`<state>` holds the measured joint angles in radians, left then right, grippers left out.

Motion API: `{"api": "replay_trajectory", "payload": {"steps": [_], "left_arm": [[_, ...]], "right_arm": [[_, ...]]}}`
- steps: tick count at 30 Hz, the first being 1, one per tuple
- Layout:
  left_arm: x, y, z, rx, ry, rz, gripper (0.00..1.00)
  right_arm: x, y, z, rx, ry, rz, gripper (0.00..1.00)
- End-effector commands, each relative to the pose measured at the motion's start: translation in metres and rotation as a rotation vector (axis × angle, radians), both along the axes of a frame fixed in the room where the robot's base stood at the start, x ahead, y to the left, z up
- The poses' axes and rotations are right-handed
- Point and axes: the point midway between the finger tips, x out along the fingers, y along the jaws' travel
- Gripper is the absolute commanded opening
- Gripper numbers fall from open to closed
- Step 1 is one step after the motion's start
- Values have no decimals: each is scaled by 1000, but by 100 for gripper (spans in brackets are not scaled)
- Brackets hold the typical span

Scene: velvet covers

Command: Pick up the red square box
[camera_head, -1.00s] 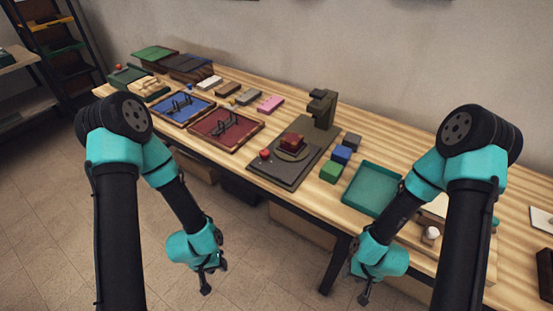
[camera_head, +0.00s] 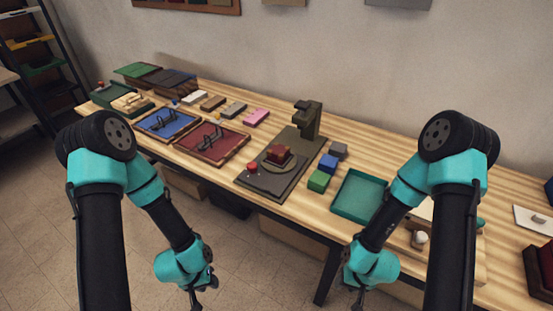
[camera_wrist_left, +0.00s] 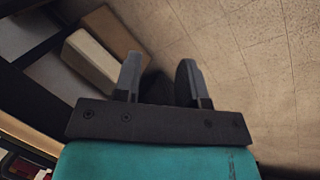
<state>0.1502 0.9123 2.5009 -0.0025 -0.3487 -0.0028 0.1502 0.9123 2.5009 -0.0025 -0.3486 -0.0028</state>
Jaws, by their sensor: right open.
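A small dark red box (camera_head: 278,153) sits on a round plate of a dark press-like stand (camera_head: 265,182) near the middle of the table. It looks roughly square. A dark red object (camera_head: 545,260) at the right edge is cut off by the frame. My left gripper (camera_head: 203,296) hangs low in front of the table, away from the red box. My right gripper (camera_head: 357,303) hangs low at the front, partly cut off by the bottom edge, open and apart from the box.
A red tray (camera_head: 236,153) and a blue tray (camera_head: 150,133) lie left of the stand. The table's front edge is between my grippers and these things.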

Motion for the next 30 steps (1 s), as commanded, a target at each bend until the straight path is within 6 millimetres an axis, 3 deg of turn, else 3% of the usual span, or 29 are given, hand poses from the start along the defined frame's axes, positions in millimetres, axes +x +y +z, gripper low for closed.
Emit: {"api": "replay_trajectory", "payload": {"steps": [14, 30], "left_arm": [[0, 0, 0, 0, 0, 0, 39], [0, 0, 0, 0, 0, 0, 91]], "right_arm": [[0, 0, 0, 0, 0, 0, 43], [0, 0, 0, 0, 0, 0, 43]]}}
